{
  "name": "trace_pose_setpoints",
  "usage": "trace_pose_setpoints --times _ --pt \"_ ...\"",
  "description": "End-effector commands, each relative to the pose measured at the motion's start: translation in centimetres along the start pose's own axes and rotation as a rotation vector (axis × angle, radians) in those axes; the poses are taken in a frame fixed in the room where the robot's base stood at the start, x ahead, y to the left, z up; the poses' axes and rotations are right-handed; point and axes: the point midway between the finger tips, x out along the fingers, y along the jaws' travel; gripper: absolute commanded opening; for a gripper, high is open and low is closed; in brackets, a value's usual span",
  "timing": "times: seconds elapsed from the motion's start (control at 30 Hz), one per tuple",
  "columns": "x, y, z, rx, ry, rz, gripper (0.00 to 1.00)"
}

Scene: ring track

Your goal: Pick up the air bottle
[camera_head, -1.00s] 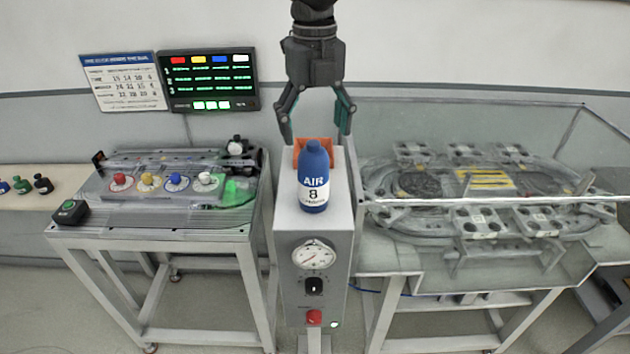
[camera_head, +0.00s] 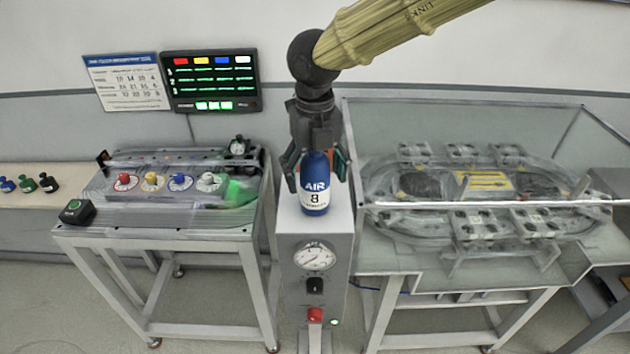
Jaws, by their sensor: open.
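The air bottle (camera_head: 315,186) is blue with a white band reading "AIR 8". It stands upright on top of the grey pedestal (camera_head: 313,232) in the middle of the head view. My gripper (camera_head: 317,178) points down at the bottle, with one finger showing on its left and the other on its right. The fingers are open and a gap shows beside the bottle. The bottle covers part of the gripper, so whether the fingers are level with it or behind it is hard to tell.
An orange piece (camera_head: 331,155) shows behind the bottle. A clear-walled case (camera_head: 480,120) with the ring track stands close on the right. A table with coloured knobs (camera_head: 165,228) stands on the left.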

Motion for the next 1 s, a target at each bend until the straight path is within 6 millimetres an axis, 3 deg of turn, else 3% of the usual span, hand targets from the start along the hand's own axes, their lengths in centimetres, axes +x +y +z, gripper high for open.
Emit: trace_pose_setpoints --times 0.17,0.5,0.53,0.83,1.0 --pt "0.0 0.0 0.0 0.0 0.0 0.0 0.78" --pt "0.0 0.0 0.0 0.0 0.0 0.0 0.16" --pt "-0.1 0.0 0.0 0.0 -0.001 0.0 0.14" --pt "-0.3 0.0 0.0 0.0 -0.001 0.0 0.14" --pt "-1.5 0.0 0.1 0.001 -0.002 0.001 0.14"
